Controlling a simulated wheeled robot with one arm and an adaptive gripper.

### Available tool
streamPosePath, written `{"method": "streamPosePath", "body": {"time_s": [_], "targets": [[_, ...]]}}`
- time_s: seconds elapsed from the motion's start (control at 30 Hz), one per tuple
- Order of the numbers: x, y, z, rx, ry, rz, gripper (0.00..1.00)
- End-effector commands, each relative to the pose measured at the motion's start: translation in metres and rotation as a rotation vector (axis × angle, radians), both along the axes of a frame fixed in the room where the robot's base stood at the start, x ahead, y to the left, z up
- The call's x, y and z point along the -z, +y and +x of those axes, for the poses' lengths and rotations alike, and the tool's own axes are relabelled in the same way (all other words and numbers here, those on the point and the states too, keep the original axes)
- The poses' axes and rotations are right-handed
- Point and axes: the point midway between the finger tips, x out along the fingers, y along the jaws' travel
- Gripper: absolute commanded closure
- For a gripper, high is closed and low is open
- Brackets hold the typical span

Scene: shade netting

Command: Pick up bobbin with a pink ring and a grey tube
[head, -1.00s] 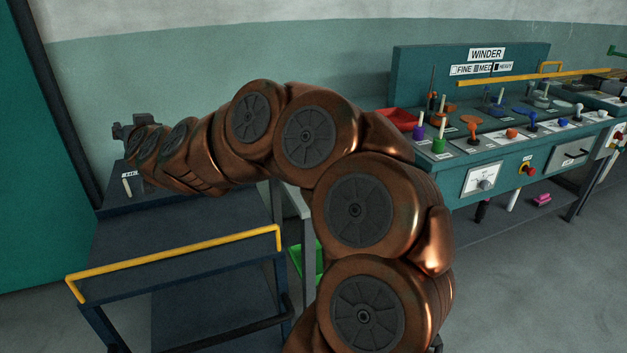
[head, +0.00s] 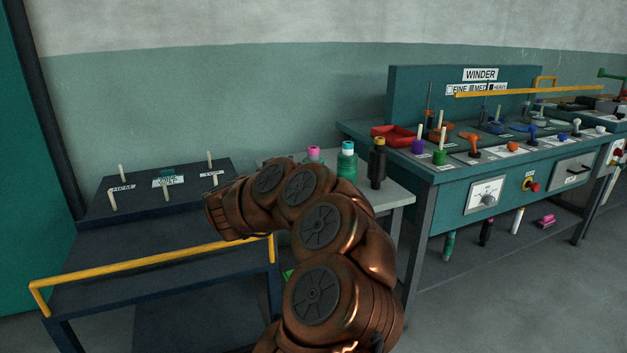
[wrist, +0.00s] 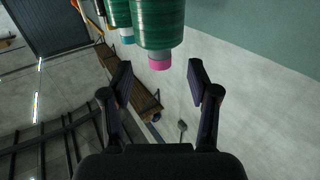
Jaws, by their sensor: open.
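The bobbin with a pink ring (head: 313,152) stands on the small grey table; green winding shows beneath the ring, and my arm hides its lower part. In the wrist view the picture is inverted, and this green bobbin (wrist: 157,25) hangs from the top edge with its pink ring (wrist: 159,61) lowest. My gripper (wrist: 160,72) is open and empty. The pink ring lies between the two fingertips in the picture, seemingly beyond them; no contact shows. My gripper is hidden behind my arm in the head view.
A green bobbin with a cyan ring (head: 348,150) stands close to the right, then a dark one with a yellow ring (head: 377,160), all on the grey table (head: 396,190). The dark cart (head: 100,240) with upright pegs is at left. The winder bench (head: 450,190) is at right.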

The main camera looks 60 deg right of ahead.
Motion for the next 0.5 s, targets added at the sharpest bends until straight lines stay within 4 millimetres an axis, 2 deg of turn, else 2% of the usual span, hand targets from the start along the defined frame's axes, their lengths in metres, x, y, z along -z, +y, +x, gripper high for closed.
{"method": "streamPosePath", "body": {"time_s": [0.33, 0.5], "targets": [[-0.001, -0.023, -0.001, -0.001, -0.001, -0.001, 0.40], [-0.006, -0.043, -0.003, 0.003, -0.003, -0.003, 0.40]]}}
